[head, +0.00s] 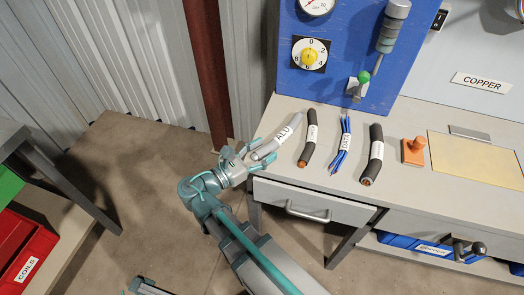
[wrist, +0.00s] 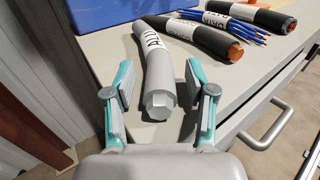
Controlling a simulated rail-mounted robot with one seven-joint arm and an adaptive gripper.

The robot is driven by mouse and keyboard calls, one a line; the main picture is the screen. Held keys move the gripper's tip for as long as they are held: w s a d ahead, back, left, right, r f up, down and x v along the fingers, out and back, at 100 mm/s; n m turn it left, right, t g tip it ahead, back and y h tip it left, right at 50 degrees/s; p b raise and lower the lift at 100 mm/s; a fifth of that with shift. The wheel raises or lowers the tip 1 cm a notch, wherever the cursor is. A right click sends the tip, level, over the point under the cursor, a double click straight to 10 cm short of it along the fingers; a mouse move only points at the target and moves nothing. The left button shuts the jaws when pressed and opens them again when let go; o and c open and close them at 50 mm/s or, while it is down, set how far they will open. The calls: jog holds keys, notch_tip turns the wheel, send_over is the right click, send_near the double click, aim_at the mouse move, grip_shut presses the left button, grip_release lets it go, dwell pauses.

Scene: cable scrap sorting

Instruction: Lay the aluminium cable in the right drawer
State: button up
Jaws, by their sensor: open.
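The aluminium cable (head: 281,136) is grey with a white "ALU" label and lies at the left end of the bench top. In the wrist view the aluminium cable (wrist: 164,88) points its cut end toward me, between the spread fingers. My gripper (head: 250,155) is open at the bench's left front corner; its fingers (wrist: 158,95) stand on both sides of the cable with gaps visible. A closed drawer (head: 275,201) with a bar handle (head: 308,212) is under the bench front. A second drawer front (head: 425,229) shows to its right, with a dark handle (head: 468,249).
A black copper-ended cable (head: 310,138), a blue "DATA" bundle (head: 342,145) and a thicker black cable (head: 374,155) lie to the right. An orange stamp (head: 414,150) stands beyond them. A blue panel (head: 340,55) rises behind. A "COPPER" sign (head: 482,83) is on the wall.

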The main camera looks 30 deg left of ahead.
jog(key=shift+o, duration=0.2)
jog(key=v, duration=1.1)
jog(key=shift+a, duration=0.15)
jog(key=shift+o, duration=0.4)
jog(key=shift+s, duration=0.5)
